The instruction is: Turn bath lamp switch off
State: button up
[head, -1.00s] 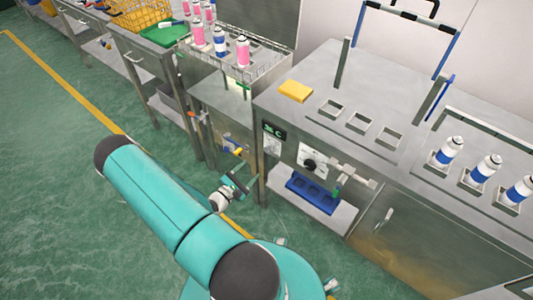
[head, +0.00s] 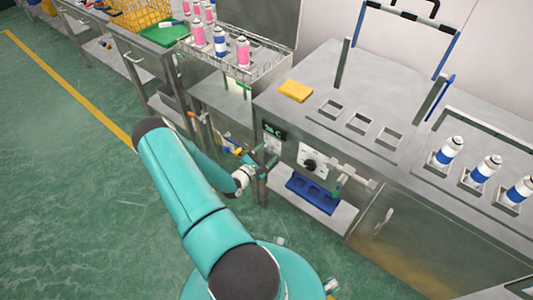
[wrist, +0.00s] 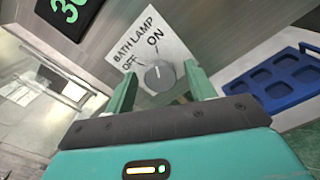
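The bath lamp switch is a round grey knob (wrist: 158,75) on a white plate with OFF and ON marks. Its pointer seems to face the ON side, but it is small in the wrist view. In the head view the plate (head: 272,146) is small, under the green display on the steel cabinet front. My gripper (wrist: 163,88) is open, with one green finger on each side of the knob in the picture. I see no contact, and the remaining gap is unclear. In the head view my gripper (head: 266,163) is near the cabinet's left front corner, just below the plate.
A green-digit display (head: 274,131) is above the switch plate. To the right are a second plate with a black knob (head: 311,164) and a protruding valve (head: 350,175). A blue tray (head: 314,193) sits on the low shelf. Another bench stands left of the cabinet corner.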

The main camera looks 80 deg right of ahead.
jog(key=c, duration=0.9)
jog(key=shift+n, duration=0.4)
jog(key=n, duration=0.4)
jog(key=shift+w+n, duration=0.1)
jog(key=shift+n, duration=0.2)
jog(key=n, duration=0.6)
jog(key=shift+n, duration=0.4)
jog(key=o, duration=1)
jog(key=shift+c, duration=0.2)
